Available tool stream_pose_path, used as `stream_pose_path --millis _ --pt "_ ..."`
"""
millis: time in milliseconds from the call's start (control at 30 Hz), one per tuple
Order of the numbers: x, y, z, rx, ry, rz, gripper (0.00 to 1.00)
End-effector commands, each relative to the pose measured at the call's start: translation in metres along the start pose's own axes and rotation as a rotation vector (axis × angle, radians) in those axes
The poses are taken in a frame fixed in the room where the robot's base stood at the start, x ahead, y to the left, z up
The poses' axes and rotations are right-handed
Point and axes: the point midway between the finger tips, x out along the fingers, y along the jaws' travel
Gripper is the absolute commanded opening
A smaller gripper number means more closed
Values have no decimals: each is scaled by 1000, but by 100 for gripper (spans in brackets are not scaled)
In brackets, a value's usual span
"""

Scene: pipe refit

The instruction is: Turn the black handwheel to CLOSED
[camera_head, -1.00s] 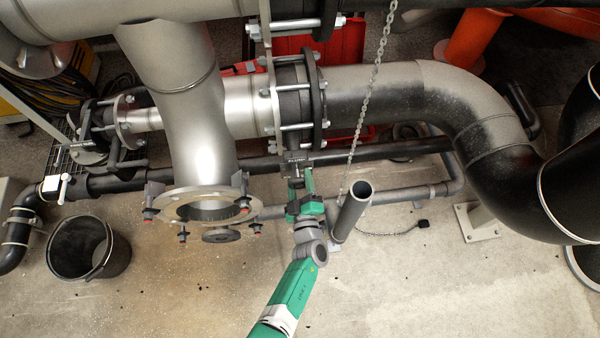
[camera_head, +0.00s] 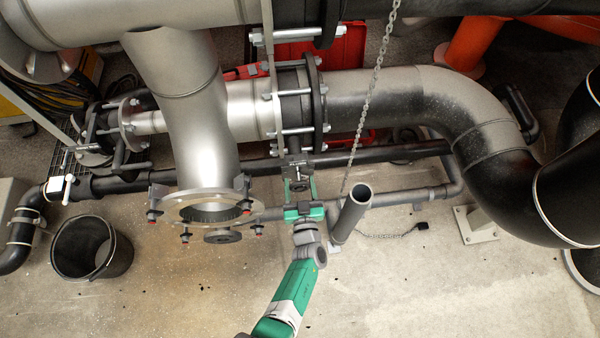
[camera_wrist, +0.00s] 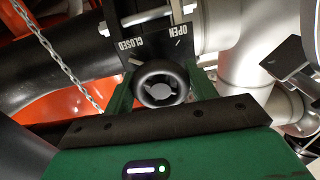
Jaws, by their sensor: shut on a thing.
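The black handwheel (camera_wrist: 160,86) shows in the wrist view in front of a dark plate (camera_wrist: 156,44) lettered OPEN and CLOSED. A small pale mark on the plate lies near OPEN. My gripper (camera_wrist: 162,92) has one green finger on each side of the wheel's rim and is shut on it. In the head view my gripper (camera_head: 299,186) reaches up under the black flanged valve (camera_head: 294,108) in the silver pipe. There the handwheel is too small and covered to make out.
A chain (camera_head: 373,90) hangs just right of my gripper, near an upright open pipe stub (camera_head: 350,212). An open flange (camera_head: 205,207) with bolts is to the left.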

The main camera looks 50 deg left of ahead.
Motion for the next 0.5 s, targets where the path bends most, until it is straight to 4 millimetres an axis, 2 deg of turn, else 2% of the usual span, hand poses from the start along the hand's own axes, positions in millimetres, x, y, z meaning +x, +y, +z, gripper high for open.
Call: stream_pose_path --millis 200,500 --pt "0 0 -1 111 2 0 34" --pt "0 0 -1 186 2 0 34"
